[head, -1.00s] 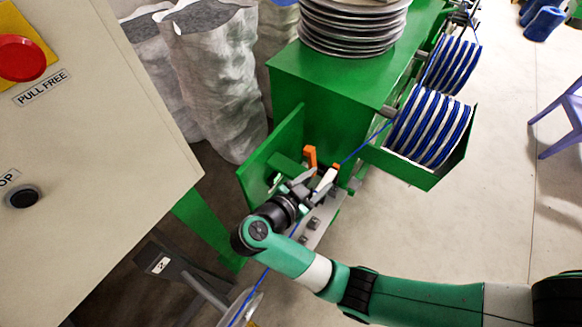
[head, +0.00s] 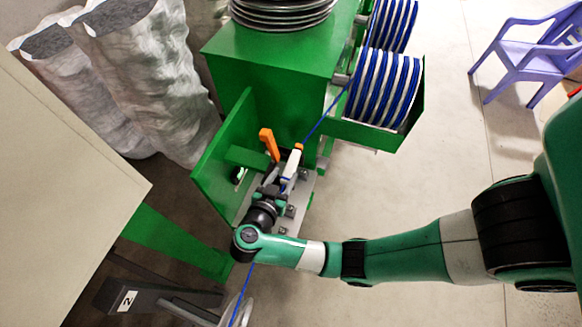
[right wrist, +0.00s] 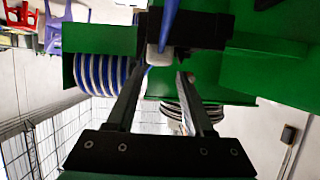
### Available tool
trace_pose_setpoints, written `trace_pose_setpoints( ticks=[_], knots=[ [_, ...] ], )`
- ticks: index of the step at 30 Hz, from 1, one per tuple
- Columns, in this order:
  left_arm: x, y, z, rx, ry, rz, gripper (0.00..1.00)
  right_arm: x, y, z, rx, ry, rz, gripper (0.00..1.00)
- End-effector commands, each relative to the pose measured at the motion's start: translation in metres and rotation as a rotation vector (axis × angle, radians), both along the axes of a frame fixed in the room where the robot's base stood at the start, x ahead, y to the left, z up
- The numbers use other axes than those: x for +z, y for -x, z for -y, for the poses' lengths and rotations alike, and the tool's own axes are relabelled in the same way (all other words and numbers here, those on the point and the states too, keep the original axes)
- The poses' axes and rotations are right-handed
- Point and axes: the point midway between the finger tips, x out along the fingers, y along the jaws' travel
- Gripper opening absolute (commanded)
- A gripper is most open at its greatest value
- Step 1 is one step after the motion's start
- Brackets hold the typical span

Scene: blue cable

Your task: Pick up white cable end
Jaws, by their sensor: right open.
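The white cable end (right wrist: 160,55) shows in the right wrist view, with the blue cable (right wrist: 168,22) running up from it. My right gripper (right wrist: 162,74) is open and empty. Its fingertips lie on either side of the white end in that view; I cannot tell how far beyond them it is. In the head view, the right gripper (head: 278,186) is at the green machine's small station, close to a white piece (head: 292,164). I cannot tell whether that piece is the cable end. The blue cable (head: 320,122) comes to it from the spools. My left gripper is out of view.
An orange lever (head: 268,144) stands close beside my right gripper. A green plate (head: 222,150) rises to its left, and blue-and-white spools (head: 388,88) sit behind. A grey cabinet (head: 60,200) fills the left. Open floor lies at right, with a purple chair (head: 530,50).

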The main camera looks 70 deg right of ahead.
Motion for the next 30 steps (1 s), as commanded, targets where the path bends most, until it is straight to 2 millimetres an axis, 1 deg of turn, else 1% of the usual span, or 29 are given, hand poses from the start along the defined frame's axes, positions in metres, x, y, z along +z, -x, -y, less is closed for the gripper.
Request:
trace_pose_setpoints(
  ticks=[2,4,9,12,19,20,21,23,24,28,29,30],
  knots=[
    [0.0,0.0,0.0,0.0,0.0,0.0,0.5,-0.001,0.0,0.001,0.0,0.0,0.0,0.53],
    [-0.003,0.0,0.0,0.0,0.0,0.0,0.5,-0.005,0.001,0.007,-0.003,0.0,-0.001,0.53],
    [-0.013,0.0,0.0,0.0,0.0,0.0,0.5,-0.02,0.004,0.033,-0.005,-0.001,0.0,0.53],
    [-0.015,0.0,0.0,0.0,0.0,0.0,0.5,-0.024,0.004,0.044,-0.004,-0.001,0.001,0.53],
    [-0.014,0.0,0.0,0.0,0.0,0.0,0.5,-0.023,0.003,0.047,0.0,-0.001,0.001,0.53],
    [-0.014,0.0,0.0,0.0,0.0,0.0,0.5,-0.023,0.003,0.047,0.0,-0.001,0.001,0.51],
    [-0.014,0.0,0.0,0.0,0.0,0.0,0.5,-0.023,0.003,0.047,0.0,-0.001,0.001,0.43],
    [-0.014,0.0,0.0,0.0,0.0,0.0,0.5,-0.023,0.003,0.046,0.0,-0.001,0.001,0.33],
    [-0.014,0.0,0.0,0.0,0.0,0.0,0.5,-0.023,0.003,0.046,0.0,-0.001,0.001,0.26],
    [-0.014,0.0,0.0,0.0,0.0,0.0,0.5,-0.023,0.003,0.046,0.0,-0.001,0.001,0.02],
    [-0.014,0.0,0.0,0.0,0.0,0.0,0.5,-0.023,0.003,0.046,0.0,-0.001,0.001,0.0],
    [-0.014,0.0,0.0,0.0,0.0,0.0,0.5,-0.023,0.003,0.046,0.0,-0.001,0.001,0.0]
  ],
)
